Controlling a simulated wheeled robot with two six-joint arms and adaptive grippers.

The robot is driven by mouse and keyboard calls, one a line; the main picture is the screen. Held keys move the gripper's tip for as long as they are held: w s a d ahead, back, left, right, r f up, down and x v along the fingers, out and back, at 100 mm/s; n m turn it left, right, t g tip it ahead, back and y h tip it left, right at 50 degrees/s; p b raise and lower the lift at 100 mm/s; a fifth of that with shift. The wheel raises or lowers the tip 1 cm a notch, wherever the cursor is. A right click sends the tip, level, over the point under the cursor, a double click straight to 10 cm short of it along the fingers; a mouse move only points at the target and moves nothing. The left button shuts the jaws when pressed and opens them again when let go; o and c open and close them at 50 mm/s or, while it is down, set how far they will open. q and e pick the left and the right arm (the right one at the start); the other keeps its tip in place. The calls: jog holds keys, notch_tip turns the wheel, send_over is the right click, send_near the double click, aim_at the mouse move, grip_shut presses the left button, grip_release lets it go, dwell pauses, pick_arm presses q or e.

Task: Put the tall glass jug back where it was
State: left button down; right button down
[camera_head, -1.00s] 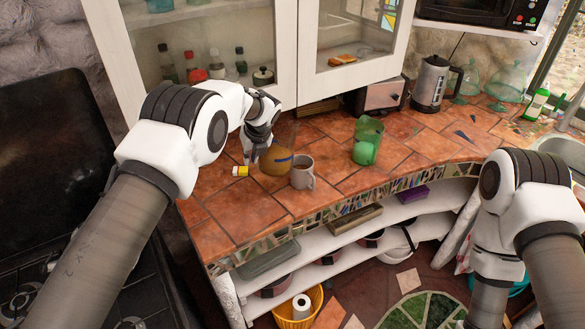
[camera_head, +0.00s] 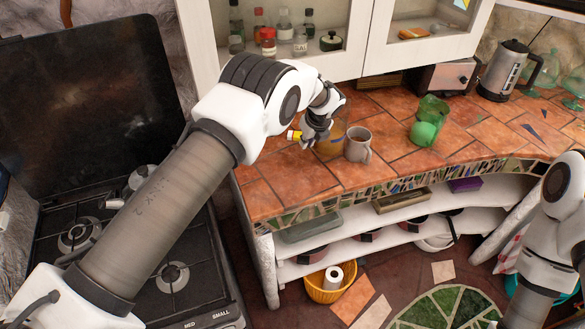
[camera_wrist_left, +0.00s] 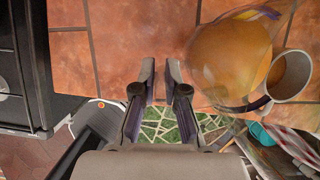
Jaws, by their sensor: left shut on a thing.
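The tall glass jug (camera_head: 331,145) stands on the red-tiled counter, left of a grey mug. In the left wrist view the jug (camera_wrist_left: 228,55) is at the upper right, cut by the top edge and partly overlapping the mug. My left gripper (camera_head: 312,140) is low at the jug's left side, shut on it. The clear glass between the fingers (camera_wrist_left: 163,75) is hard to make out, and the exact grip point cannot be told. My right arm shows at the right edge, its gripper out of view.
The grey mug (camera_head: 358,146) stands close to the jug's right. A small yellow-and-white item (camera_head: 293,136) shows left of my gripper. A green glass piece with a round green body (camera_head: 424,132) is farther right. The counter's front edge is near; a stove (camera_head: 130,270) is left.

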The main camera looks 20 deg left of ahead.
pick_arm(q)
jog(key=shift+n, duration=0.7)
jog(key=s+f, duration=0.2)
jog(key=s, duration=0.2)
jog(key=s+f+b, duration=0.1)
jog(key=s+f, duration=0.1)
jog(key=s, duration=0.1)
jog(key=s+f+b, duration=0.1)
jog(key=s, duration=0.3)
jog(key=shift+s+a+f, duration=0.15)
jog(key=shift+s+f, duration=0.2)
jog(key=shift+f, duration=0.05)
jog(key=s+a+r+b, duration=0.25)
jog(key=s+b, duration=0.25)
jog(key=s, duration=0.8)
jog(key=w+a+f, duration=0.1)
jog(key=w+a, duration=0.1)
jog(key=w, duration=0.3)
jog(key=w+a+f+b, duration=0.1)
jog(key=w+a, duration=0.1)
jog(key=w, duration=0.4)
jog(key=w+a+f+b, duration=0.1)
jog(key=w+a+f, duration=0.1)
jog(key=w, duration=0.3)
jog(key=shift+w+a, duration=0.2)
jog(key=shift+a, duration=0.1)
jog(key=shift+w+r, duration=0.1)
jog(key=shift+r, duration=0.1)
